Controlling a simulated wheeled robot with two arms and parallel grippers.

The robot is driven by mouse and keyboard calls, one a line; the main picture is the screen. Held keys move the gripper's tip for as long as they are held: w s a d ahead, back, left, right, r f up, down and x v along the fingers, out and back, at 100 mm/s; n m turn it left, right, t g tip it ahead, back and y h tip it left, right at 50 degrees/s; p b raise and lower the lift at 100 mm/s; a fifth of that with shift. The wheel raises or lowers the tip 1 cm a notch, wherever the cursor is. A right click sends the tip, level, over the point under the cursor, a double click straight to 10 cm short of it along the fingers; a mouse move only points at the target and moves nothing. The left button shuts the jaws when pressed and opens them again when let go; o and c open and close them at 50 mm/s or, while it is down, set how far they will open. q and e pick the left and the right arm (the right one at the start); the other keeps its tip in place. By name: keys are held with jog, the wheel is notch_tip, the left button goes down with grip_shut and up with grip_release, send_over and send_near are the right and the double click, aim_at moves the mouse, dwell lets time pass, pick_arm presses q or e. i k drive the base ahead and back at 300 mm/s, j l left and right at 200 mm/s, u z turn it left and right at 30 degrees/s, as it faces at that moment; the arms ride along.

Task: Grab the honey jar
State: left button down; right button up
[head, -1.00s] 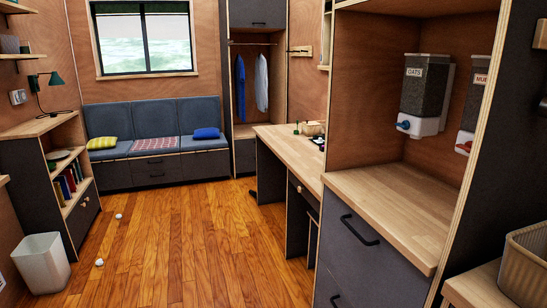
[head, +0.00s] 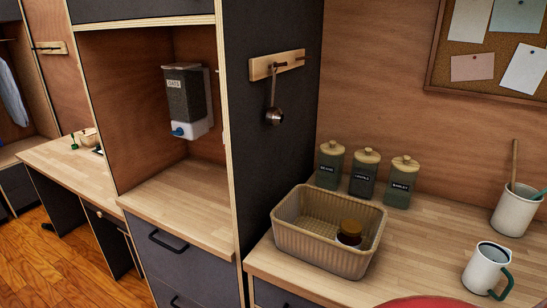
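Neither of my grippers is in view.
Three green canisters with wooden lids (head: 363,174) stand behind the basket. A white mug (head: 483,268) and a white utensil crock (head: 515,212) stand at right. A tall dark panel (head: 270,105) with a hanging ladle (head: 273,112) rises left of the basket.

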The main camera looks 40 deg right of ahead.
aim_at(350, 234)
jog(key=z, duration=1.9)
